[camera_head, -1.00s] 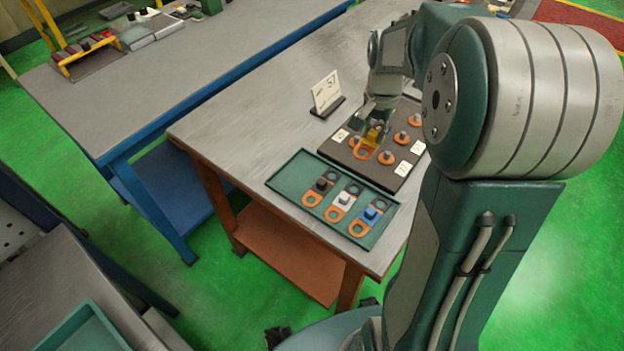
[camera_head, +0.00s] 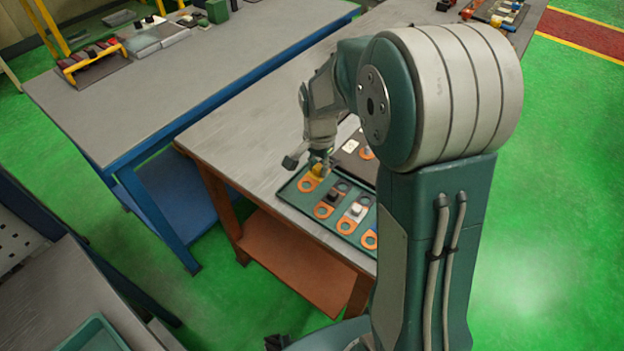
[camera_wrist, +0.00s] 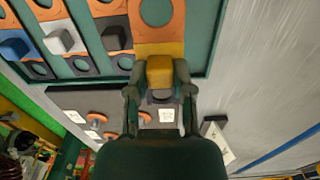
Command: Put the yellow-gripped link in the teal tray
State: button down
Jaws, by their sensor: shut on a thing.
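My gripper (camera_head: 318,166) is shut on the yellow grip of an orange link (camera_head: 305,185). The wrist view shows the yellow grip (camera_wrist: 160,73) between my fingers (camera_wrist: 159,88), with the link's orange ring (camera_wrist: 158,14) beyond it. The link is over the left end of the teal tray (camera_head: 301,203), beside the black-gripped link. I cannot tell whether it touches the tray floor. The tray's rim (camera_wrist: 206,45) also shows in the wrist view.
The tray holds a black-gripped link (camera_head: 331,197), a white-gripped link (camera_head: 356,210) and a blue-gripped link (camera_wrist: 15,46). A dark board (camera_wrist: 75,101) with orange parts lies beside the tray. A small sign (camera_wrist: 219,143) stands on the grey bench (camera_head: 235,150).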

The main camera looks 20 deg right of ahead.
aim_at(313, 172)
jog(key=shift+w+a+f, duration=0.1)
jog(key=shift+a+f, duration=0.15)
jog(key=shift+f, duration=0.2)
jog(key=shift+w+a+f, duration=0.1)
jog(key=shift+a+f, duration=0.15)
jog(key=shift+f, duration=0.2)
notch_tip(313, 172, down, 3)
jog(key=shift+f, duration=0.1)
jog(key=shift+a, duration=0.1)
jog(key=shift+c, duration=2.4)
grip_release()
